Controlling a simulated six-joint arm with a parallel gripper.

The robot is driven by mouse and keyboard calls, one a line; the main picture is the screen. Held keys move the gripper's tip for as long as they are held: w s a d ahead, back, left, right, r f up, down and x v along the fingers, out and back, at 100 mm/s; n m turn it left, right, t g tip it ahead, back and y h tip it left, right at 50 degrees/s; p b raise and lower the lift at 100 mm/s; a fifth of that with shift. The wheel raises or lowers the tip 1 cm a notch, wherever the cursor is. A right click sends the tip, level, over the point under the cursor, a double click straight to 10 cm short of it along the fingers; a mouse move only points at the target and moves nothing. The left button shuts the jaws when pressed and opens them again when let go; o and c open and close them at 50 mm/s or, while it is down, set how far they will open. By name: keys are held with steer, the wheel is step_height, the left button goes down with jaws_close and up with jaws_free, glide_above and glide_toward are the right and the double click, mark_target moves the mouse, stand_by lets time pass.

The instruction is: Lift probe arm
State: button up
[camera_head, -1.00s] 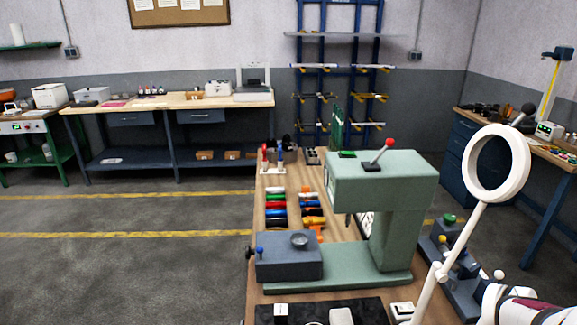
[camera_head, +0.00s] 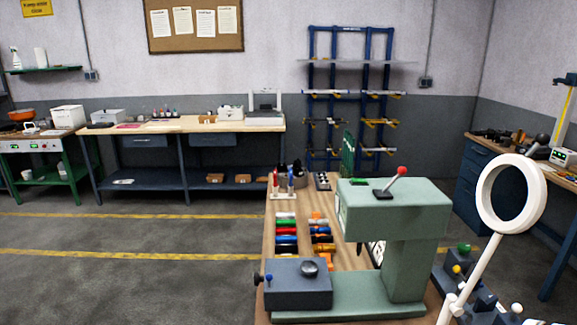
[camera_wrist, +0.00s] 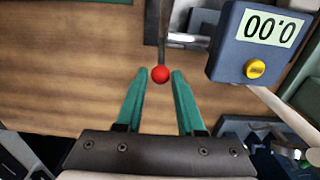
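In the wrist view, a thin grey rod, which looks like the probe arm (camera_wrist: 164,30), ends in a red ball (camera_wrist: 160,74). My gripper (camera_wrist: 161,73) has two green fingers, open, with the ball between their tips and a narrow gap on each side. I cannot tell whether the ball is level with the tips or below them. A grey-blue readout box (camera_wrist: 230,50) beside the rod shows 0.00 upside down and has a yellow button (camera_wrist: 255,68). My gripper is out of the head view.
The head view shows a green press-like machine (camera_head: 400,220) with a red-knobbed lever (camera_head: 395,180), a grey block (camera_head: 295,290) and coloured handles on a wooden bench (camera_head: 345,258). A white ring on a stand (camera_head: 483,195) rises at right. The floor at left is clear.

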steer(key=shift+r, duration=4.55)
steer(key=a+n, duration=0.1)
steer(key=a, duration=0.3)
steer(key=a+n, duration=0.2)
steer(key=a, duration=0.2)
steer(key=shift+a+f+n, duration=0.1)
steer(key=shift+n, duration=0.2)
steer(key=s+a+f+n+y, duration=0.1)
steer(key=s+a+n, duration=0.3)
steer(key=a, duration=0.3)
steer(key=s+a+f+n, duration=0.2)
steer(key=s+a+n, duration=0.2)
steer(key=a, duration=0.3)
steer(key=shift+s+a+f+n+y, duration=0.2)
steer(key=shift+s+a+n+y, duration=0.1)
steer(key=shift+s+n+y, duration=0.15)
steer(key=shift+w, duration=0.15)
